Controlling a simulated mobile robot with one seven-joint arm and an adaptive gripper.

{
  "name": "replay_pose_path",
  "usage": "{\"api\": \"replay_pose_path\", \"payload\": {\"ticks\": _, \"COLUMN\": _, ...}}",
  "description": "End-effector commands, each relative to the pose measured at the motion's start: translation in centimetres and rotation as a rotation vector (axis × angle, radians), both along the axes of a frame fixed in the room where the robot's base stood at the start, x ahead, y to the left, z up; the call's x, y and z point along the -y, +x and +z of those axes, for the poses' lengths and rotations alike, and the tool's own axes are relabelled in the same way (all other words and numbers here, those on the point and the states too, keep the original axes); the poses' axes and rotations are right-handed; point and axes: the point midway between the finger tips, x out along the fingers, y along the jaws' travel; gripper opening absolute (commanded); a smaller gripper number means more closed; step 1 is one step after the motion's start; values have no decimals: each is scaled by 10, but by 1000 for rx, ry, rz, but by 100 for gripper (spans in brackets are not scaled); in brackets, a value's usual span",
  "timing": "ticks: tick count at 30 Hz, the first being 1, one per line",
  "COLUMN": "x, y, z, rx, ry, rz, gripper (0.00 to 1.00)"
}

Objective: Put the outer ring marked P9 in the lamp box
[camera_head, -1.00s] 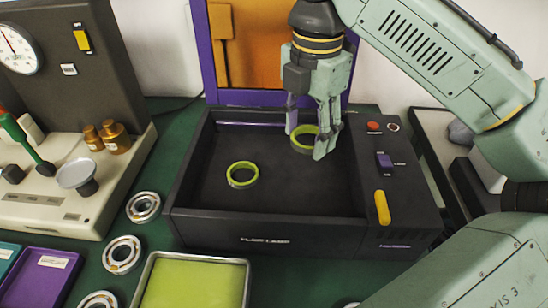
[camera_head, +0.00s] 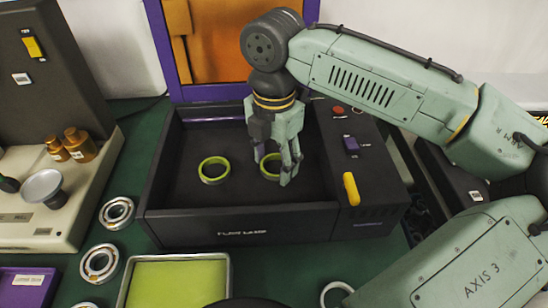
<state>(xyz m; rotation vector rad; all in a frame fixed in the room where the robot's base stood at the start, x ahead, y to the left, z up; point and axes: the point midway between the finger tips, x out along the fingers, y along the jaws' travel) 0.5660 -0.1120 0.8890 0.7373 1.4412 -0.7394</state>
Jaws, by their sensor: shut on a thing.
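The lamp box (camera_head: 165,220) is a dark open-topped box with a lettered front and a control panel on its right. My gripper (camera_head: 275,172) is inside it, pointing down toward the right part of the floor. It is shut on a ring with a yellow-green rim (camera_head: 268,162), partly hidden by the fingers. The held ring is low, at or close to the floor; I cannot tell if it touches. A second yellow-green-rimmed ring (camera_head: 214,180) lies flat on the floor to its left. No P9 mark is readable on either ring.
The panel has a red button (camera_head: 338,110), a purple switch (camera_head: 350,143) and a yellow handle (camera_head: 351,188). The purple-framed orange lid (camera_head: 160,50) stands up behind. Steel bearings (camera_head: 117,213) and a yellow-green tray (camera_head: 122,290) lie outside. The box floor's front is clear.

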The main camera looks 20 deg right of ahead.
Motion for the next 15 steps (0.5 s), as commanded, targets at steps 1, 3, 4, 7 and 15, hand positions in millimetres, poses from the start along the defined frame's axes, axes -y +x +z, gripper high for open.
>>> {"api": "replay_pose_path", "payload": {"ticks": 1, "x": 0, "y": 0, "z": -1, "rx": 0, "ry": 1, "rz": 1, "gripper": 20}}
{"api": "replay_pose_path", "payload": {"ticks": 3, "x": 0, "y": 0, "z": -4, "rx": 1, "ry": 1, "rz": 1, "gripper": 20}}
{"api": "replay_pose_path", "payload": {"ticks": 4, "x": 0, "y": 0, "z": -3, "rx": 0, "ry": 0, "rz": 1, "gripper": 52}}
{"api": "replay_pose_path", "payload": {"ticks": 7, "x": 0, "y": 0, "z": -3, "rx": 0, "ry": 0, "rz": 1, "gripper": 59}}
{"api": "replay_pose_path", "payload": {"ticks": 15, "x": 0, "y": 0, "z": -3, "rx": 0, "ry": 0, "rz": 0, "gripper": 70}}
